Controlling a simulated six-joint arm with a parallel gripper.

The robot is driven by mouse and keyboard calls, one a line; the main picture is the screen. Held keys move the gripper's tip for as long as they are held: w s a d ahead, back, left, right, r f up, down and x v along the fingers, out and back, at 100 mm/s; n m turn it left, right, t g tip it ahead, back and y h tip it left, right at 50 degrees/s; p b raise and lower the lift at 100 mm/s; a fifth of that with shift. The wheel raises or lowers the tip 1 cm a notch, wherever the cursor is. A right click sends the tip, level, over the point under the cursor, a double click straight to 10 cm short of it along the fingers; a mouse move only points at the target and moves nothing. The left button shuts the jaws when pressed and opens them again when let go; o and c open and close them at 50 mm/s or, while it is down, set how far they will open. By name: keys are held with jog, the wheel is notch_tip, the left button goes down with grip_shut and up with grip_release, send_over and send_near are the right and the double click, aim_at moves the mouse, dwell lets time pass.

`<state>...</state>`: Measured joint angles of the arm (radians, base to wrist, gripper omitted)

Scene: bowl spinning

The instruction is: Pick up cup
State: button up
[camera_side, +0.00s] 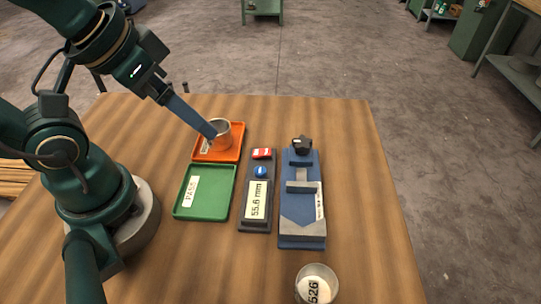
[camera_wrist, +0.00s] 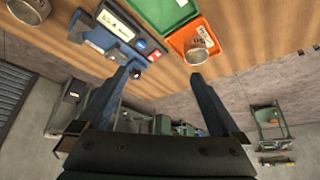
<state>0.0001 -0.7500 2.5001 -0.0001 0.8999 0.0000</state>
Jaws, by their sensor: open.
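A metal cup (camera_side: 222,131) stands in the orange tray (camera_side: 238,149) at the back of the table. It also shows in the wrist view (camera_wrist: 196,51), just past my right fingertip. A second metal cup (camera_side: 316,284), with a white label reading 526 inside, stands at the table's front; part of it shows at the top left of the wrist view (camera_wrist: 29,9). My gripper (camera_side: 210,133) reaches down at the left side of the cup in the orange tray. In the wrist view my gripper (camera_wrist: 166,73) has its fingers wide apart, with nothing between them.
A green tray (camera_side: 217,203) labelled PASS lies in front of the orange tray. A dark gauge box (camera_side: 257,222) reading 55.6 mm, with red and blue buttons, lies to their right. A blue vise-like device (camera_side: 302,208) stands beside it. The table's right side is clear.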

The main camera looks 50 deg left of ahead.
dwell(0.3)
jog(key=w+d+r+n+h, duration=0.1)
jog(key=w+d+r+n, duration=0.3)
jog(key=w+n, duration=0.1)
jog(key=g, duration=0.7)
send_over(312, 295)
jog(key=f, duration=1.4)
jog(key=shift+w+a+f, duration=0.2)
jog(key=shift+w+f, duration=0.1)
jog(key=shift+w, duration=0.1)
jog(key=shift+m, duration=0.3)
jog(key=shift+s+d+f, duration=0.1)
jog(key=shift+s+f, duration=0.05)
jog(key=shift+f, duration=1.05)
jog(key=shift+s+d+f, duration=0.1)
jog(key=shift+f, duration=1.05)
